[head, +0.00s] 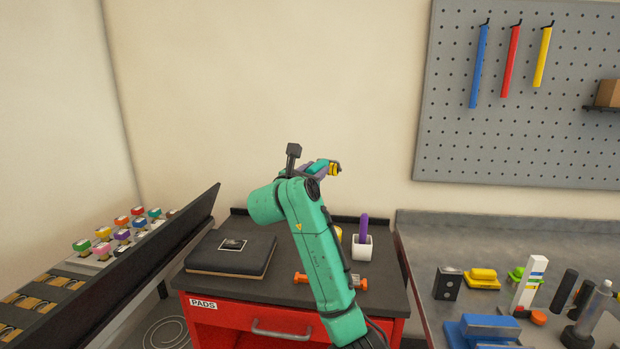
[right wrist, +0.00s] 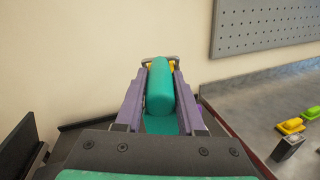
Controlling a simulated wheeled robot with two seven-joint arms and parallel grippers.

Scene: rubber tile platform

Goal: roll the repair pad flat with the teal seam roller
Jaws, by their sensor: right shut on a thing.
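My right gripper (head: 334,168) is raised above the red cart, in front of the wall. Its purple fingers are shut on the teal seam roller (right wrist: 160,90), whose teal handle lies lengthwise between them in the right wrist view. The repair pad (head: 232,244) looks like a small dark patch with a pale edge, lying on a thick black slab (head: 208,258) at the cart's left. The gripper is well above and to the right of the slab, apart from it. My left gripper is out of view.
The cart top (head: 284,262) also bears an orange-ended tool (head: 358,282) and a white cup (head: 362,248) with a purple handle. A sloped rack of coloured-topped items (head: 102,233) stands left. A grey bench (head: 450,235) with several tools stands right, below a pegboard (head: 500,130).

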